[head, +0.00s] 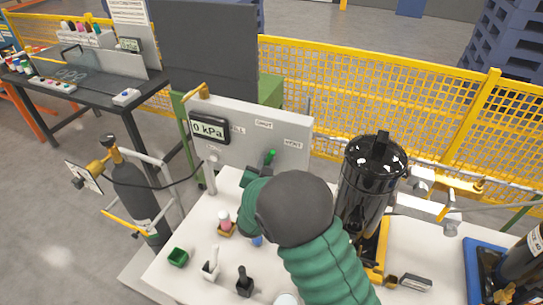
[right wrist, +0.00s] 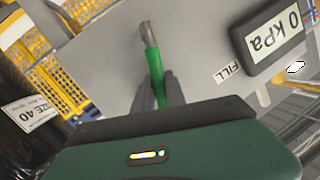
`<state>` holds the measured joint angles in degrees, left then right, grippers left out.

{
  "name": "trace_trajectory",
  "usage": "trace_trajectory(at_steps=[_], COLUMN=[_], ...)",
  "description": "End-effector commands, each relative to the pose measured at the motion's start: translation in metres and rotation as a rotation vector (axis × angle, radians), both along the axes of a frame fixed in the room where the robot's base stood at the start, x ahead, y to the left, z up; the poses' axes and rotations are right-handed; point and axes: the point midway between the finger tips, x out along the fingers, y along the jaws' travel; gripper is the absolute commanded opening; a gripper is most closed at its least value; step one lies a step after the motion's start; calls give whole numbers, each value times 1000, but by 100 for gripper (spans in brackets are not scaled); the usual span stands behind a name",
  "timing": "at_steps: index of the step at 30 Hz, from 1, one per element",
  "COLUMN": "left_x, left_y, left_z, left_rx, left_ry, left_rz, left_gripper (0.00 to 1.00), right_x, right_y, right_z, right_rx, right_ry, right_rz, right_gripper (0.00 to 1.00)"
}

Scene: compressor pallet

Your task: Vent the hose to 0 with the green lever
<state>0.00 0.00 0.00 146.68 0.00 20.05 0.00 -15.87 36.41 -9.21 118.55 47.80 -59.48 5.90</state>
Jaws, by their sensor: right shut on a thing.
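The green lever (head: 270,157) is on the pale panel (head: 292,126) behind the white table. In the right wrist view the green lever (right wrist: 154,72) stands between the two dark fingers of my right gripper (right wrist: 157,92), which is shut on it. The gauge (head: 209,128) on the panel reads 0 kPa. It also shows upside down in the right wrist view (right wrist: 272,36). A dark hose (head: 180,182) runs from near the panel's left post toward the black cylinder. My right arm covers the middle of the table in the head view. My left gripper is out of view.
A black glossy tank (head: 371,165) stands right of my right arm. A black gas cylinder (head: 135,195) stands left of the table. Small items, among them a green box (head: 178,257), lie on the white table (head: 162,274). Yellow mesh fencing (head: 420,105) runs behind.

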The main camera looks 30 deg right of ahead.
Motion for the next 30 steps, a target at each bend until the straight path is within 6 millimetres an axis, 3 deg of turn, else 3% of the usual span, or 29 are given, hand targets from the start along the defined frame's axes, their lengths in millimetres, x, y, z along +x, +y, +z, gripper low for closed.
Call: trace_trajectory(at_steps=[1, 3, 12, 30], left_x=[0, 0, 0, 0], left_y=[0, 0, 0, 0], left_z=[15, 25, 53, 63], left_rx=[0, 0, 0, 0], left_ry=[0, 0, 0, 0], left_rz=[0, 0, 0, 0], left_gripper=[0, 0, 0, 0], right_x=[2, 5, 16, 20], right_y=[3, 6, 15, 18], right_z=[8, 9, 8, 5], right_rx=[-26, -63, -188, -243], right_ry=[32, 74, 211, 271], right_rz=[2, 3, 4, 2], right_gripper=[0, 0, 0, 0])
